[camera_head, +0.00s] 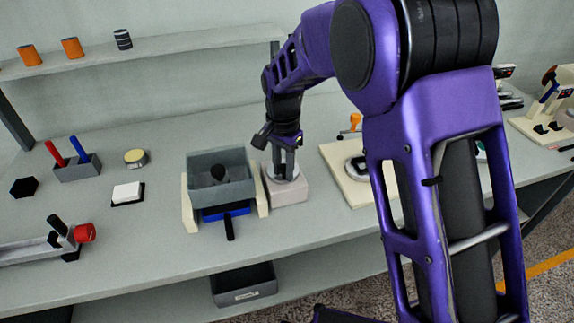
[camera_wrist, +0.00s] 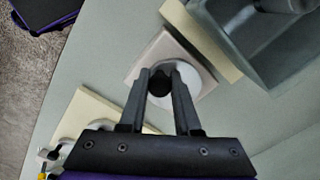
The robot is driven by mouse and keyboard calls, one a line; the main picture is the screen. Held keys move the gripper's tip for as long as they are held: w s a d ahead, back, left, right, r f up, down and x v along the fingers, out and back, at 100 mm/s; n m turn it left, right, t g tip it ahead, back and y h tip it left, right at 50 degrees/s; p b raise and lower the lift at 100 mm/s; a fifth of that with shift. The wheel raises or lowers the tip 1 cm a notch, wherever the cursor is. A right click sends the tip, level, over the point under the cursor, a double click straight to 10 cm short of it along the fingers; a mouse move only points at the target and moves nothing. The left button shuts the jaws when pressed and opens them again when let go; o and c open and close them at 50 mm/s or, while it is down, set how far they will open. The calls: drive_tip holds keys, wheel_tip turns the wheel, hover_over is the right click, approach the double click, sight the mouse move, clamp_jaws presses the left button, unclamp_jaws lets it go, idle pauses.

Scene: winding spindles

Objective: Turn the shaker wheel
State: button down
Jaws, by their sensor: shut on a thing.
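The shaker wheel is a pale disc (camera_wrist: 188,90) on top of a light, pinkish-grey block (camera_head: 289,191). In the wrist view a dark round knob (camera_wrist: 160,83) stands up from the disc. My gripper (camera_wrist: 161,75) comes down over the disc from above, with one finger on each side of the knob, and is shut on it. In the head view my gripper (camera_head: 284,175) is upright over the block, and its fingers hide most of the disc and the knob.
A grey open box (camera_head: 236,190) in a cream frame (camera_head: 190,209) stands close on the left of the block. A cream board (camera_head: 340,185) with a round fixture lies on the right. The bench front before the block is clear.

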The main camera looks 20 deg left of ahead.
sight(274, 175)
drive_tip(key=m, duration=0.2)
drive_tip(key=a+m, duration=0.1)
drive_tip(key=m, duration=0.2)
drive_tip(key=shift+a+m, duration=0.3)
drive_tip(key=shift+a, duration=0.05)
drive_tip(key=shift+w+a+m, duration=0.1)
drive_tip(key=shift+a+m, duration=0.15)
drive_tip(key=shift+m, duration=0.8)
drive_tip(key=shift+w+a+m, duration=0.1)
drive_tip(key=shift+a+m, duration=0.15)
drive_tip(key=shift+m, duration=0.8)
drive_tip(key=c, duration=0.6)
unclamp_jaws()
wheel_tip(274, 175, up, 18)
drive_tip(key=shift+f, duration=0.25)
